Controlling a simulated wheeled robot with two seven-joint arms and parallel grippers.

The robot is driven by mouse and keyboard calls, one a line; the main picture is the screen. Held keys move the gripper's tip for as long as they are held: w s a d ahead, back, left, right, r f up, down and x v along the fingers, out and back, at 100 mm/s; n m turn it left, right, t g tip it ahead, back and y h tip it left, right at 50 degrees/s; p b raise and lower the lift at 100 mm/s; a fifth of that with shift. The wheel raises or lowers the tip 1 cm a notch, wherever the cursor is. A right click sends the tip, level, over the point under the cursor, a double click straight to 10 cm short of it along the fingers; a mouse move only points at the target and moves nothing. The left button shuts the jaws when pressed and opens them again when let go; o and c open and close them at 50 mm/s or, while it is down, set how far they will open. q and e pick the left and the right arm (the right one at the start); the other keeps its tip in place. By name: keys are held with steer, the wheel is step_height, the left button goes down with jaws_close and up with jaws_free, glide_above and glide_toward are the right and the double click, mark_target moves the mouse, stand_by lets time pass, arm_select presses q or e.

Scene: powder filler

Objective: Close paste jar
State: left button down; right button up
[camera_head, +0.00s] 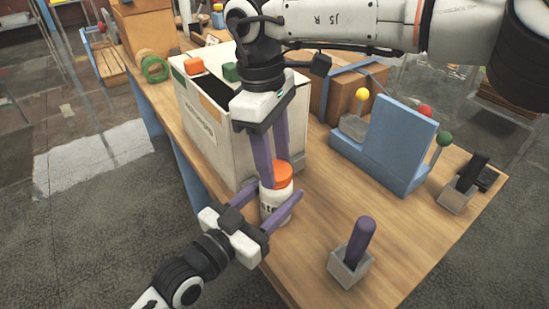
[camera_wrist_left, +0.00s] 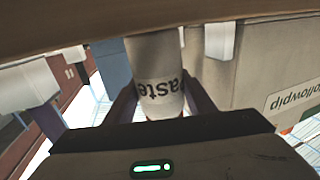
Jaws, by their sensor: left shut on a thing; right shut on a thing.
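The paste jar (camera_head: 271,207) is a white jar with an orange lid (camera_head: 284,178), upright on the table beside the white box. My left gripper (camera_head: 279,186) comes in from the lower left, its purple fingers shut on the jar's body. My right gripper (camera_head: 275,173) reaches down from above, its purple fingers shut on the orange lid. The lid sits on top of the jar; whether it is fully tight I cannot tell. In the left wrist view the jar (camera_wrist_left: 157,70) appears upside down between the fingers, its "paste" label partly hidden.
The white box (camera_head: 208,128) stands close behind the jar. To the right are a blue stand (camera_head: 398,145) with coloured balls, a purple-handled tool in a grey holder (camera_head: 349,268), and a dark item in another holder (camera_head: 457,196).

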stand_by(0.3)
steer(key=o, duration=1.1)
steer(key=shift+c, duration=0.2)
steer(key=shift+r, duration=0.15)
steer(key=shift+r, duration=2.15)
